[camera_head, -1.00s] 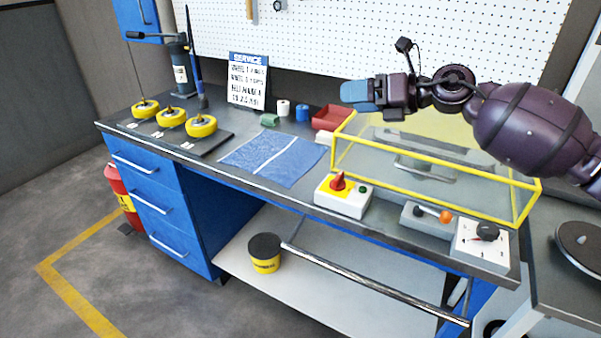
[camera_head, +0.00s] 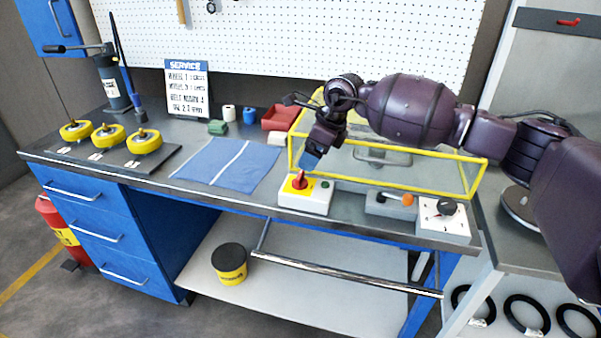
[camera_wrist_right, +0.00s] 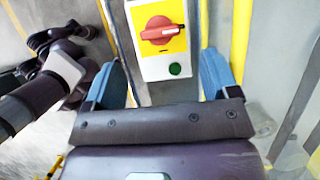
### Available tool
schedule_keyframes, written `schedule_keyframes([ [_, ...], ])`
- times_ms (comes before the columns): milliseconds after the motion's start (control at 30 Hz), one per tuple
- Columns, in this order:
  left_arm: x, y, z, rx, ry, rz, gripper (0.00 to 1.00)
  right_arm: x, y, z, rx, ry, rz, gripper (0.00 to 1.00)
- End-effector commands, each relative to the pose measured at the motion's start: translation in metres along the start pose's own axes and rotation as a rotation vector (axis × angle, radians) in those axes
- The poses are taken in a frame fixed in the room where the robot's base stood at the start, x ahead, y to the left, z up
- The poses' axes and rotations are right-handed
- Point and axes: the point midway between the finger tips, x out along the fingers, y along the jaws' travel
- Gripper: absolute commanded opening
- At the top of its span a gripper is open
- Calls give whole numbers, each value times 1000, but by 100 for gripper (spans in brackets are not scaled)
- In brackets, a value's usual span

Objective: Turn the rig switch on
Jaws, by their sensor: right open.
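The rig switch (camera_head: 305,196) is a white box on the bench's front edge, with a red rotary knob (camera_head: 300,180) on a yellow plate and a green round button or lamp (camera_head: 325,184). In the right wrist view the red knob (camera_wrist_right: 160,30) lies ahead of the fingers, its white-marked bar crosswise. The green round part (camera_wrist_right: 175,69) lies between the blue fingertips. My right gripper (camera_head: 309,160) is open and empty, pointing down just above the knob, apart from it as far as I can see. My left gripper does not show.
A yellow-framed clear guard (camera_head: 440,154) stands right behind the switch. To the right are an orange-knobbed lever (camera_head: 406,200) and a white dial box (camera_head: 443,222). A blue cloth (camera_head: 225,165) and yellow wheels (camera_head: 145,142) lie to the left.

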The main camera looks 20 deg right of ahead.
Motion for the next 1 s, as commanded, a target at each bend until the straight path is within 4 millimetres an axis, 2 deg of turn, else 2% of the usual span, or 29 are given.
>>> schedule_keyframes([
  [33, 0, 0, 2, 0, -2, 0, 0, 12, 1, 0, 0, 2, 3, 81],
  [200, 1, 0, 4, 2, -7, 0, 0, 40, 1, -1, 2, 2, 3, 81],
  [400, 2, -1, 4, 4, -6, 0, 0, 62, 0, 0, 2, -1, 2, 81],
  [567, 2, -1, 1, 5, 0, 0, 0, 69, 0, 0, 1, -1, 1, 81],
  [833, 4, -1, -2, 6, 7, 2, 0, 70, 0, 0, 1, -1, 0, 81],
  [867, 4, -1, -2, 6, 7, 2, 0, 70, 0, 0, 1, -1, 0, 79],
  [1000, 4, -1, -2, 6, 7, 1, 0, 70, 0, 0, 1, -1, 1, 58],
])
